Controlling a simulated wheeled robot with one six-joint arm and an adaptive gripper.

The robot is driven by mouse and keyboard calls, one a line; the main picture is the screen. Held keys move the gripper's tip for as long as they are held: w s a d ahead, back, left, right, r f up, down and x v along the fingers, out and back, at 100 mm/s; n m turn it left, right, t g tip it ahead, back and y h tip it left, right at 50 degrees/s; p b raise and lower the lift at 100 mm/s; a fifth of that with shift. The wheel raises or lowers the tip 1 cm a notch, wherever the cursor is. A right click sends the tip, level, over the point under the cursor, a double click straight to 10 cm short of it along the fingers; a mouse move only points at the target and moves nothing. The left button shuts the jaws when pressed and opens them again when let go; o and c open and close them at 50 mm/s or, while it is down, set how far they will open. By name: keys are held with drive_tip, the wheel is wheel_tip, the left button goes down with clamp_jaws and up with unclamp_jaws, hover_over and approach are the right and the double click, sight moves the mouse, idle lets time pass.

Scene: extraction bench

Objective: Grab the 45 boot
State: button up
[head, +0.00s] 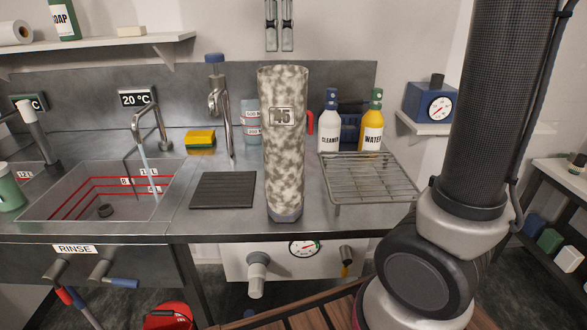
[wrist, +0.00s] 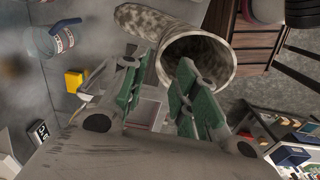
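The 45 boot (head: 284,150) is a tall, mottled grey-and-cream tube with a "45" label on its front. It stands upright near the front edge of the steel bench, between a dark ribbed mat and a wire rack. In the wrist view the boot (wrist: 135,20) shows its open round mouth just beyond the fingertips, partly hidden by the right finger. My gripper (wrist: 160,72) is open, with its green-padded fingers apart and nothing held between them. The gripper is out of the head view, where only part of my arm shows at the right.
The wire rack (head: 372,178) is close to the boot's right, with a cleaner bottle (head: 329,122) and a water bottle (head: 372,122) behind. The dark mat (head: 223,190) and a tall tap (head: 220,105) are on its left. The sink (head: 60,203) has running water.

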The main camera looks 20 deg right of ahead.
sight(283, 71)
drive_tip(key=f, duration=0.6)
drive_tip(key=shift+d+f, duration=0.3)
drive_tip(key=shift+d, duration=0.05)
drive_tip(key=shift+f, duration=0.25)
clamp_jaws()
idle(0.5)
